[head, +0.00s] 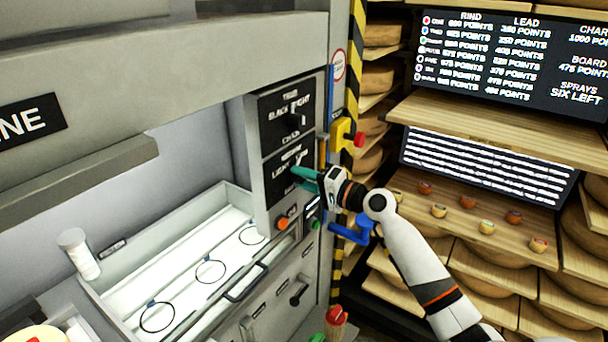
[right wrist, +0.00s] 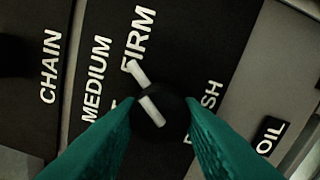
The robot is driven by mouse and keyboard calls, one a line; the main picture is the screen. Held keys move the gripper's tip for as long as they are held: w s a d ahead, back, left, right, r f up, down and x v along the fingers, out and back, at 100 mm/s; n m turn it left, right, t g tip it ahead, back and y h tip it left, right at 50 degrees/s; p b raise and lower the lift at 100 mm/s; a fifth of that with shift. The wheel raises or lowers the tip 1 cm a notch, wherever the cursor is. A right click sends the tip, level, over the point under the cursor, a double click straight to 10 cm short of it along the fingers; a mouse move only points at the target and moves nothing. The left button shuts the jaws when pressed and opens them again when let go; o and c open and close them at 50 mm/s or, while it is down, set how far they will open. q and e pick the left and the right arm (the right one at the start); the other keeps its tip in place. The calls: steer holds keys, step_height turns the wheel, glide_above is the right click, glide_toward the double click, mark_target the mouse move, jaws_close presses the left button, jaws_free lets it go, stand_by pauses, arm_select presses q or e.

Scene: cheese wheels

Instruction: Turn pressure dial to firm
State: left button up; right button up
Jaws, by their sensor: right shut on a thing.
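The pressure dial is a round black knob with a white pointer (right wrist: 149,108), set in a black panel with white lettering. In the right wrist view the pointer leans up and slightly left, its tip close to the first letter of the FIRM label (right wrist: 138,40). The MEDIUM label (right wrist: 96,80) is to its left; another label is mostly hidden behind a finger. My right gripper (right wrist: 152,112) has its teal fingers shut on the knob, one on each side. In the head view my right gripper (head: 303,176) reaches the lower black panel from the right. My left gripper is not in view.
Above is a second black panel with a knob (head: 292,121). An orange button (head: 282,223) sits below. A yellow bracket with a red knob (head: 346,135) and a blue handle (head: 352,231) are close to my right wrist. A white tray (head: 180,225) lies left.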

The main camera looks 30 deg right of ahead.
steer(key=shift+m, duration=0.6)
steer(key=o, duration=1)
steer(key=shift+c, duration=0.2)
steer(key=shift+s+d+f, duration=0.15)
steer(key=shift+s, duration=0.15)
steer(key=b+v, duration=0.5)
steer(key=v, duration=0.6)
steer(key=shift+s, duration=0.2)
